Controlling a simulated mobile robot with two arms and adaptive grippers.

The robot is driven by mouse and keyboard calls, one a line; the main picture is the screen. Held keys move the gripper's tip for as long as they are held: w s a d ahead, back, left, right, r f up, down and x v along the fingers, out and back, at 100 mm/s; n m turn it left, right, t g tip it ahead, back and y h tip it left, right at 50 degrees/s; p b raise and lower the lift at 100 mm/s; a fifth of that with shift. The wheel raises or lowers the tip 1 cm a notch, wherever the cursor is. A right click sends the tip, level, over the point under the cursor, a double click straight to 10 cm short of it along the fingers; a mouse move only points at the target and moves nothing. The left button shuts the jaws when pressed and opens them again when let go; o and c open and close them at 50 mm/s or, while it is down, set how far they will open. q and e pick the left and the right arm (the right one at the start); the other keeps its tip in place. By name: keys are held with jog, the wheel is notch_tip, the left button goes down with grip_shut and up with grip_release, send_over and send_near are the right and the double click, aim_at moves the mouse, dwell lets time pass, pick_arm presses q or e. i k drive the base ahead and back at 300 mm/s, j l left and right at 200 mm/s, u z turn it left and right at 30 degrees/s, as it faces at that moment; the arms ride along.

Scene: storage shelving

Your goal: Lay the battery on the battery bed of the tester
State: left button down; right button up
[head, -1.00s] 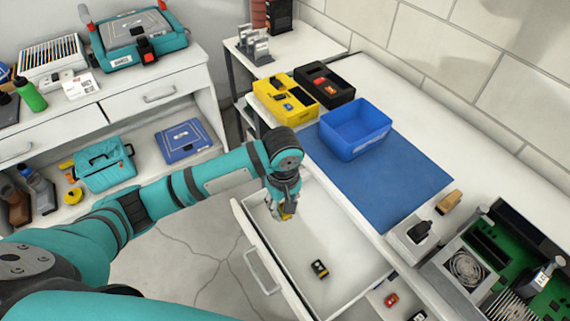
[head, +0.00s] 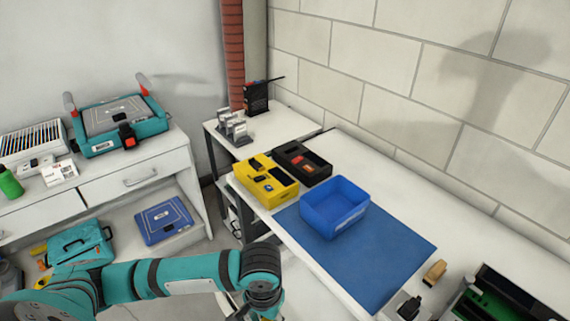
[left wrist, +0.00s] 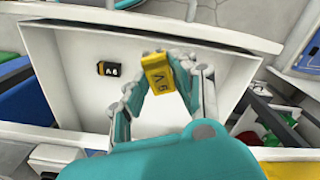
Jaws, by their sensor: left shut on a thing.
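My left gripper (left wrist: 158,78) is shut on a yellow battery (left wrist: 157,72) with dark lettering, in the left wrist view. The held battery is over the open white drawer. In the head view the left arm reaches the bottom edge, where the gripper is mostly cut off. A second battery (left wrist: 107,69), black and yellow, lies in the drawer (left wrist: 80,45), apart from the gripper. I cannot tell for sure which device is the tester; a teal device (head: 95,146) with red-tipped handles and a grey top panel stands on the left cabinet. My right gripper is not in view.
A blue bin (head: 335,222) stands on a blue mat (head: 375,268) on the right worktop. A yellow tray (head: 284,197) and a black tray (head: 318,173) stand behind it. A grey rack (head: 232,130) is on the corner table. Bare mat lies in front of the bin.

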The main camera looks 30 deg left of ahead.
aim_at(256, 166)
jog(key=i+j+z, duration=0.15)
jog(key=j+z, duration=0.25)
jog(key=j, duration=0.4)
jog(key=j+z, duration=0.35)
jog(key=j, duration=0.5)
